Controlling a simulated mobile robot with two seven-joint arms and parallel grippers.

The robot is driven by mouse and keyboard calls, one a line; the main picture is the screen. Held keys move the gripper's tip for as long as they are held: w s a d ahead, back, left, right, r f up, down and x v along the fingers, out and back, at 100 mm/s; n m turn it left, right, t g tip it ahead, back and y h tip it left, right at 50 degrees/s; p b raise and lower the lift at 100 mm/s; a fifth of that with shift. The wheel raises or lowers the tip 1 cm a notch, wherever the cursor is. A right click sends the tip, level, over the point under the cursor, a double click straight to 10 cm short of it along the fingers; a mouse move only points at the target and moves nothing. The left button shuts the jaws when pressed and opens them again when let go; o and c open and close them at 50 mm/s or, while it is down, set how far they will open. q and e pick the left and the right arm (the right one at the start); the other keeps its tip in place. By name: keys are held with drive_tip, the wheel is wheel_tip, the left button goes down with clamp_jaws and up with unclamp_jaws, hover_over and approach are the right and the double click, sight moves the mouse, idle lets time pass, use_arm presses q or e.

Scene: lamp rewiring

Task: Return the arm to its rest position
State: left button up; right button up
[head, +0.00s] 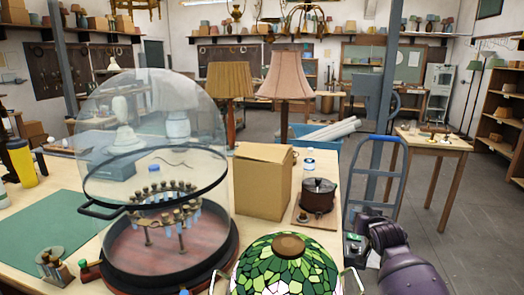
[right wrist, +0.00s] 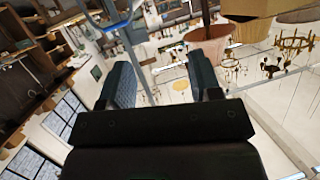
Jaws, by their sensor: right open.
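My right arm (head: 405,262) comes in at the lower right of the head view, beside the workbench and in front of the blue hand truck. Its gripper is hard to make out there. In the right wrist view my right gripper (right wrist: 162,80) is open, with its two dark fingers well apart and nothing between them. The room appears tilted behind the fingers. My left arm and gripper are not in the head view.
The workbench holds a glass dome (head: 150,110) over a round base, a cardboard box (head: 262,180), a dark pot (head: 318,194) and a green stained-glass shade (head: 287,268). A blue hand truck (head: 376,178) stands behind my arm. Floor (head: 465,235) is clear at right.

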drive_tip(key=s+a+f+n+g, duration=0.1)
drive_tip(key=s+f, duration=0.7)
drive_tip(key=s, duration=0.6)
drive_tip(key=s+a+f+n+g, duration=0.1)
drive_tip(key=s+f, duration=0.7)
drive_tip(key=s, duration=0.7)
drive_tip(key=s+a+f+n+b, duration=0.1)
drive_tip(key=s+f, duration=0.6)
drive_tip(key=s, duration=0.7)
drive_tip(key=shift+s+f+g+y, duration=0.3)
drive_tip(key=shift+s+f+g, duration=0.05)
drive_tip(key=shift+f+g, duration=0.05)
